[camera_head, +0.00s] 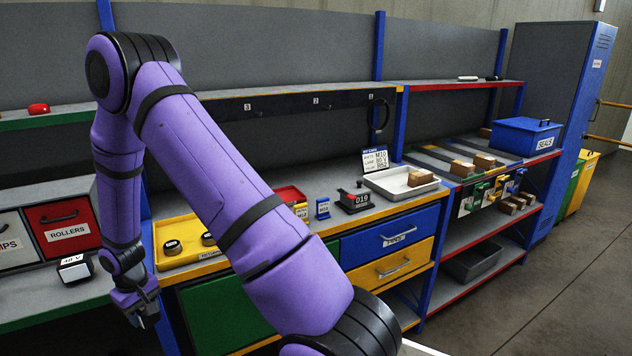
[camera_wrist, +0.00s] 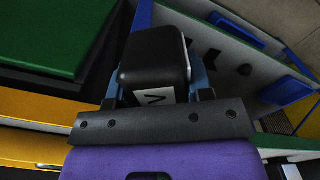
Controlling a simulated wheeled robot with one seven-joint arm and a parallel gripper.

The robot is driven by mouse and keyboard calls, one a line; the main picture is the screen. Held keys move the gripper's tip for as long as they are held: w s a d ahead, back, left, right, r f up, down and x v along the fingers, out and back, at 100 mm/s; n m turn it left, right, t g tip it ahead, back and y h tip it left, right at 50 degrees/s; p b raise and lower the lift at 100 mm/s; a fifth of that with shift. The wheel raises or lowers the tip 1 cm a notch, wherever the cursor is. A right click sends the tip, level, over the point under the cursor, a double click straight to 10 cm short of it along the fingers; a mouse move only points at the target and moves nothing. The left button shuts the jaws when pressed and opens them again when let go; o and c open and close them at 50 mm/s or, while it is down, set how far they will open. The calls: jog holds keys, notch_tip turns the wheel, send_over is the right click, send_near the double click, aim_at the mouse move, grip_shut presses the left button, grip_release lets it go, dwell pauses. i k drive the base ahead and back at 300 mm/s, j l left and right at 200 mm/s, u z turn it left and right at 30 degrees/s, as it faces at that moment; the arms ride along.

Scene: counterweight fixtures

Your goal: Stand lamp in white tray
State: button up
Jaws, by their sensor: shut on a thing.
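My gripper (camera_head: 138,305) hangs at the left in the head view, in front of the workbench edge. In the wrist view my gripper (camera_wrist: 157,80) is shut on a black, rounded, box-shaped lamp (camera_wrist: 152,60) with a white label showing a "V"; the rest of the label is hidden. The white tray (camera_head: 378,186) stands on the bench right of centre, far from my gripper. A tan block lies at its right side. A similar black block (camera_head: 75,270) with a white label reading about "48 V" sits on the left bench.
A yellow tray (camera_head: 160,232) with black round parts lies just right of my gripper. Drawers lie below.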

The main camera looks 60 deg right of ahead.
aim_at(403, 179)
jog(key=k+l, duration=0.15)
jog(key=l, duration=0.2)
jog(key=k+l+z, duration=0.1)
jog(key=l, duration=0.25)
jog(key=k+l, duration=0.4)
jog(key=l, duration=0.3)
jog(key=z, duration=0.05)
